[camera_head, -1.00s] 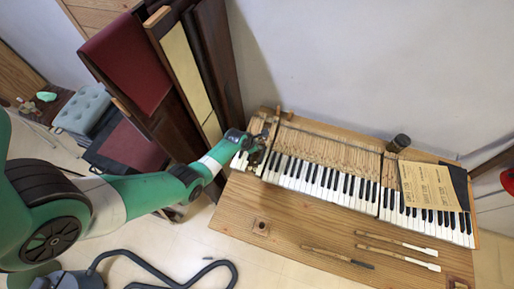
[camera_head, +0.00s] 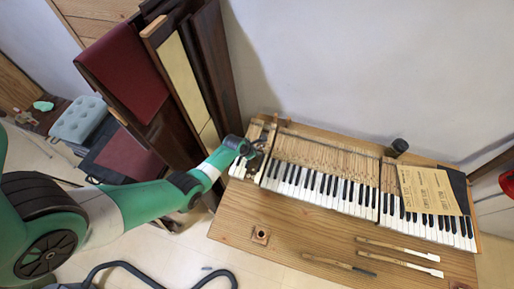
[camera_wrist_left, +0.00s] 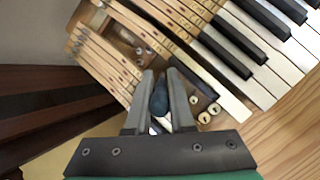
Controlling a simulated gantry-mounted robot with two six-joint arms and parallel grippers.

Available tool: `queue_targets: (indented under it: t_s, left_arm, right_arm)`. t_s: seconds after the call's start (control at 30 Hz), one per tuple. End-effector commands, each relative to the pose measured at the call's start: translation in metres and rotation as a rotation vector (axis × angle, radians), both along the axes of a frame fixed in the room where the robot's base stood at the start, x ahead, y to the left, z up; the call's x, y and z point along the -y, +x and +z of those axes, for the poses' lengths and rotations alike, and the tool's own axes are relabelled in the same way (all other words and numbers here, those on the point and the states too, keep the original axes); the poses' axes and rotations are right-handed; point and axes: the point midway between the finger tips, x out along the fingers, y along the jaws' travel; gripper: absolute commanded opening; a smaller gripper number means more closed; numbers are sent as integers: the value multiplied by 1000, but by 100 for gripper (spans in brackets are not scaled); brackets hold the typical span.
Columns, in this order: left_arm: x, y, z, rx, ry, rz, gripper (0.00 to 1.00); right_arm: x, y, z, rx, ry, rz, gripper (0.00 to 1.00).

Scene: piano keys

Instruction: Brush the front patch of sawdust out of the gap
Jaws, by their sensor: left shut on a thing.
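My left gripper (camera_wrist_left: 160,96) is at the left end of the keyboard, with its fingers closed on a dark blue handle (camera_wrist_left: 159,97), which looks like a brush's. In the head view the gripper (camera_head: 254,149) covers part of the gap between the keys. The left wrist view shows a slot (camera_wrist_left: 128,37) with small pins between two groups of wooden key levers. The handle's lower end and any bristles are hidden. I cannot clearly make out the front sawdust patch; the fingers and handle block part of the gap. My right gripper is not in view.
White and black keys (camera_head: 330,190) run right of the gap. Dark panels (camera_head: 213,65) stand at the left.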

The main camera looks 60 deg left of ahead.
Motion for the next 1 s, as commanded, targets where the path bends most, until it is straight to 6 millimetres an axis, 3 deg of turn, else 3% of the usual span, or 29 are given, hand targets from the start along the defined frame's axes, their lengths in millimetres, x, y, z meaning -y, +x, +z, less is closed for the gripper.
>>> queue_targets:
  t_s: [1.0]
  left_arm:
    - [23, -22, 0, -1, 0, -1, 0]
  right_arm:
    - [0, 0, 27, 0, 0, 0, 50]
